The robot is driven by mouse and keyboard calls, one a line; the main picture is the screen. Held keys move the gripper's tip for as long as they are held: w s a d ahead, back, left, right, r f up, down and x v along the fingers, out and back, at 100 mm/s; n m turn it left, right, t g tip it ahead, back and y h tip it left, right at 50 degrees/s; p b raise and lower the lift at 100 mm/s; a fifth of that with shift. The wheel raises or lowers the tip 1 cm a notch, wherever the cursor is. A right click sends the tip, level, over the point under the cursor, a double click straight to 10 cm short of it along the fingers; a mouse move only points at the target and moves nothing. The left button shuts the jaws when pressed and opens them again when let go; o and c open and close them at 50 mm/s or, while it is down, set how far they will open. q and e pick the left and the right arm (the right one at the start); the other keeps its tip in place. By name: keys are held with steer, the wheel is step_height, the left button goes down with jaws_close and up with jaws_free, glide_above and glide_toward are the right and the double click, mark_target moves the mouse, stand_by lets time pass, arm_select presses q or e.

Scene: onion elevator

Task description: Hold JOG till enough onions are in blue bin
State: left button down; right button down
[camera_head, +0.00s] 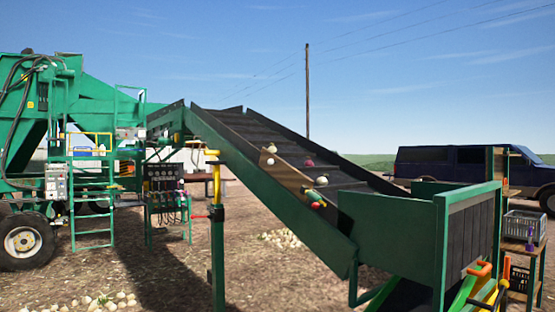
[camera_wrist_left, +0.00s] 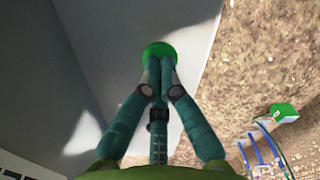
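My left gripper (camera_wrist_left: 159,66) has its teal fingers drawn together. Their tips meet at a round green button (camera_wrist_left: 157,48) on a grey panel (camera_wrist_left: 120,25), and appear to touch it; no label is readable. Several onions lie on the inclined dark conveyor belt (camera_head: 250,125) in the head view: a white onion (camera_head: 271,149), a reddish onion (camera_head: 309,163) and a small cluster of onions (camera_head: 315,198) with green pieces lower down. No blue bin can be made out. My right gripper is in neither view.
Green machinery (camera_head: 100,95) with a ladder and a wheel stands at left, beside a dark control panel (camera_head: 163,180). A grey crate (camera_head: 522,226) sits on a wooden stand at right. Loose onions (camera_head: 281,239) lie on the dirt. A dark blue vehicle (camera_head: 440,162) is behind.

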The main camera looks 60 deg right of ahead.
arm_select(q)
step_height(320, 180, up, 7)
steer(key=p, duration=0.4)
steer(key=shift+r, duration=0.1)
stand_by(0.9)
